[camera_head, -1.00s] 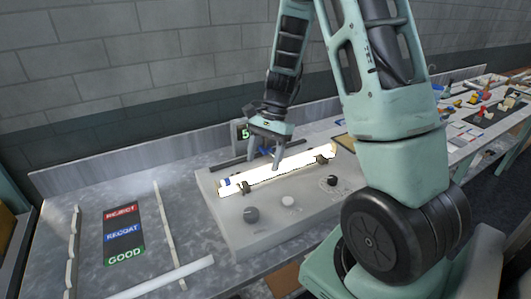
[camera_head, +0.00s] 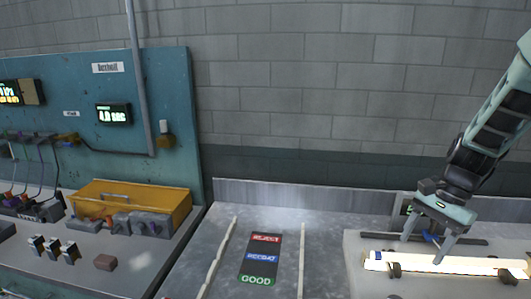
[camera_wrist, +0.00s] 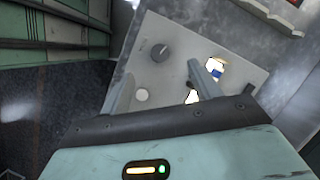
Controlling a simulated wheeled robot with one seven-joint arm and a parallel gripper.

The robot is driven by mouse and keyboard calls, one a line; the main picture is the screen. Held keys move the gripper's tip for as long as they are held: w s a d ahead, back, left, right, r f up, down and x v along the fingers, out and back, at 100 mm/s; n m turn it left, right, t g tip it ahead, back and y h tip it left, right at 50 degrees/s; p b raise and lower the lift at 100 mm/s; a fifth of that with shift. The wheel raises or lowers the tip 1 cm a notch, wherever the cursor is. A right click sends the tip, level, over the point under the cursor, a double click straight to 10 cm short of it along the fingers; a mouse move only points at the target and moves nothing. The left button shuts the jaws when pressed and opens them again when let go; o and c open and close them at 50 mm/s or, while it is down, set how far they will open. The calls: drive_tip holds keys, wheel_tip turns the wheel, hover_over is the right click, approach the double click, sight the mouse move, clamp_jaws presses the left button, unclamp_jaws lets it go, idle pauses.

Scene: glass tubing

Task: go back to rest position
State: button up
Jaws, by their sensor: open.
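My gripper (camera_head: 427,246) is at the right of the head view, its two fingers apart and pointing down. It is just above the left part of a glowing white tube (camera_head: 450,265), which lies in holders on a pale tester box (camera_head: 362,244). I cannot tell whether the fingers touch the tube. In the wrist view the gripper (camera_wrist: 165,85) shows both fingers spread, with the box's panel and dark knob (camera_wrist: 160,52) beyond. The tube's bright end with a blue band (camera_wrist: 215,70) shows by the right finger.
A sorting mat (camera_head: 268,262) marked REJECT, RECOAT and GOOD lies left of the box between two pale rails. Farther left stand a blue panel (camera_head: 175,75) with displays and a yellow case (camera_head: 130,203) on a bench. A grey block wall is behind.

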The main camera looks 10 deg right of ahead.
drive_tip(key=s+a+n+h+b, duration=0.1)
drive_tip(key=s+a+n+b, duration=0.15)
drive_tip(key=a+n, duration=0.7)
drive_tip(key=s+a+f+n+t+h+b, duration=0.1)
drive_tip(key=s+a+n+h+b, duration=0.1)
drive_tip(key=s+a+n, duration=1)
drive_tip(key=s+a, duration=0.4)
drive_tip(key=shift+s+a+f+h+b, duration=0.2)
drive_tip(key=shift+s+h+b, duration=0.1)
drive_tip(key=shift+b, duration=0.1)
